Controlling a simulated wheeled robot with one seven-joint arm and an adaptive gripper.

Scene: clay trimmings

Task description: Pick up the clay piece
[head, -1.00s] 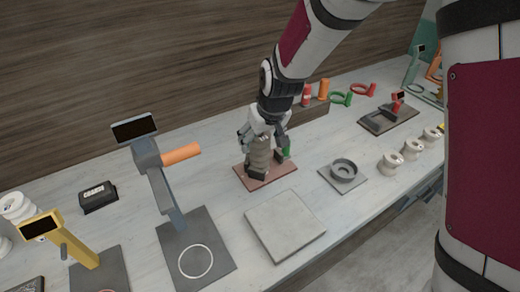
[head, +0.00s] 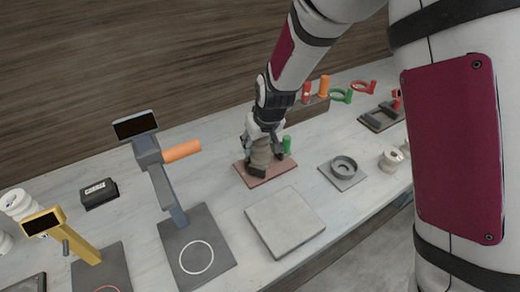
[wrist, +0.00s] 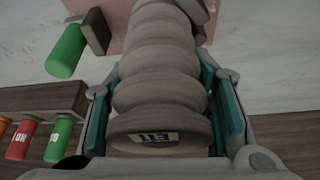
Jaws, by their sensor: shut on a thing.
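The clay piece (head: 261,155) is a grey-brown ribbed stack over a reddish square board (head: 278,172). In the wrist view the clay piece (wrist: 160,90) runs away from the camera between the two teal finger pads, with a small dark-lettered label on its near end. My gripper (head: 264,160) is shut on the clay piece from above. The fingers hide part of its sides. The reddish board also shows behind it in the wrist view (wrist: 120,28). I cannot tell whether the piece's lower end touches the board.
A pale square slab (head: 284,220) lies in front. A grey ring on a plate (head: 344,168) is to the right. A grey stand with an orange cylinder (head: 181,151) rises to the left. A wooden rack (wrist: 62,98) holds coloured cylinders.

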